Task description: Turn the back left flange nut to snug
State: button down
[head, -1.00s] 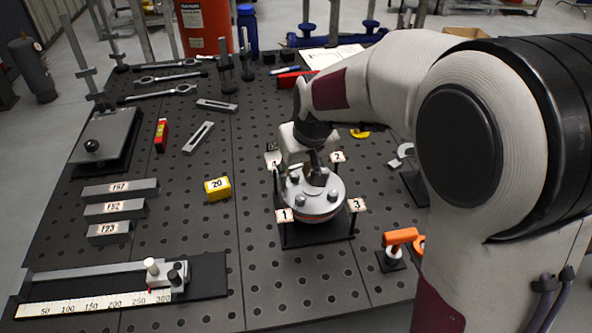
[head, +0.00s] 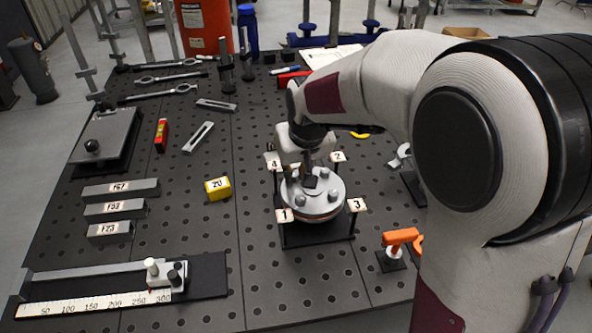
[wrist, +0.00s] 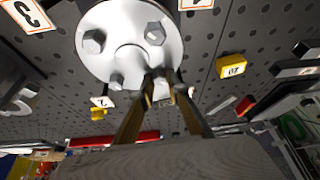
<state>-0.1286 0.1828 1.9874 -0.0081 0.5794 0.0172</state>
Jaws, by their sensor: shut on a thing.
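The round grey flange (head: 318,208) sits on a dark base, with number tags around it. Tag 4 (head: 273,164) stands at its back left. My gripper (head: 304,174) reaches down onto the back left of the flange. In the wrist view my gripper (wrist: 161,80) has both fingers shut on the back left nut (wrist: 161,94), which is mostly hidden between them. The other nuts show on the flange face (wrist: 128,55): one (wrist: 93,41), another (wrist: 155,33) and a third (wrist: 117,82). How tight the held nut is cannot be seen.
A yellow block marked 20 (head: 217,189) lies left of the flange. An orange-handled tool (head: 400,237) stands to its right. Grey bars (head: 120,188) and a long scale (head: 100,304) lie at left. The perforated table between them is mostly clear.

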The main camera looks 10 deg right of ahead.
jog(key=shift+m, duration=0.3)
jog(key=c, duration=2)
grip_release()
jog(key=shift+o, duration=0.2)
jog(key=shift+r, duration=0.15)
jog(key=v, duration=1.1)
jog(key=shift+s+r, duration=0.25)
jog(key=shift+r, duration=0.1)
jog(key=shift+a, duration=0.15)
